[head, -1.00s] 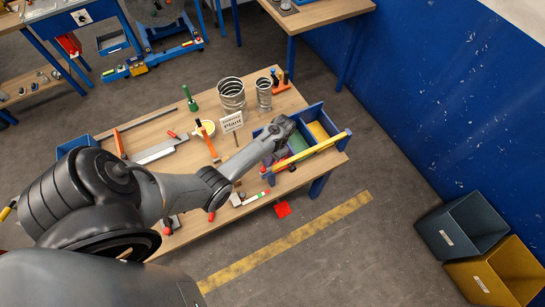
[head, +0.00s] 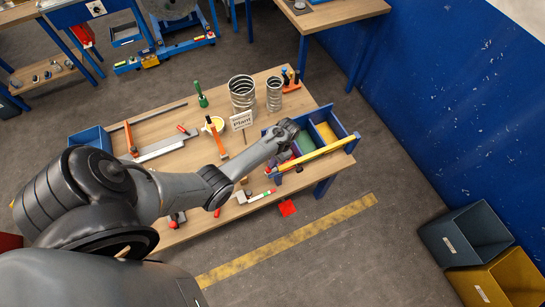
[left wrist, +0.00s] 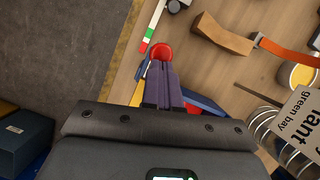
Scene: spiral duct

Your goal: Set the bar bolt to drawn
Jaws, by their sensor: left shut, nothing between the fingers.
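A blue box (head: 321,110) stands at the right end of the workbench, with a yellow bar (head: 318,154) along its front edge. I cannot tell for sure which part is the bar bolt; the yellow bar is the likeliest. My left gripper (head: 271,168) is at the box's left end, pointing down near the end of the yellow bar. In the left wrist view its fingers (left wrist: 162,80) are shut and empty. A red rounded end (left wrist: 161,52) shows right at the fingertips; I cannot tell whether they touch it. The fingers and gripper body hide most of the box there. My right gripper is not in view.
The workbench (head: 160,115) holds a "Plant" sign (head: 241,120), spiral ducts (head: 242,93), an orange-handled tool (head: 216,138) and a green-white-red marker stick (head: 262,195). Bins (head: 466,233) stand on the floor at right.

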